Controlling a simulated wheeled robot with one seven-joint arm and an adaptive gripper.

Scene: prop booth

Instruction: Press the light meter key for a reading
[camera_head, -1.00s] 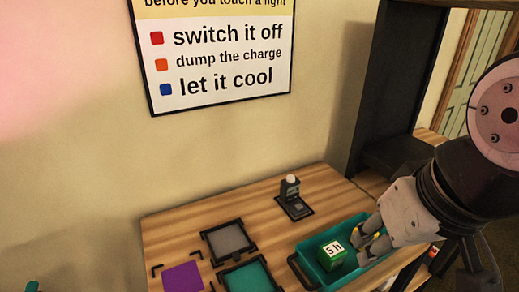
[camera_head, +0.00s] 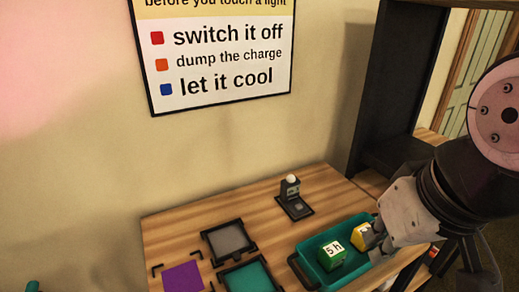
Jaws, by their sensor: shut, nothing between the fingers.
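The light meter (camera_head: 291,193) is a small dark stand with a white dome on top. It stands upright on the wooden table near the back wall. A small grey patch on its base (camera_head: 297,207) may be the key, but it is too small to tell. My gripper (camera_head: 375,244) is right of and nearer than the meter, over the right part of the teal tray (camera_head: 298,263). It looks shut and empty, close beside a yellow block (camera_head: 358,236). Whether it touches the block I cannot tell.
A green block (camera_head: 332,256) marked "5 h" sits in the tray. Left of it are a grey square pad (camera_head: 229,240), a teal pad (camera_head: 250,277) and a purple square (camera_head: 183,278). The table is clear around the meter. A dark shelf unit (camera_head: 380,110) stands at the back right.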

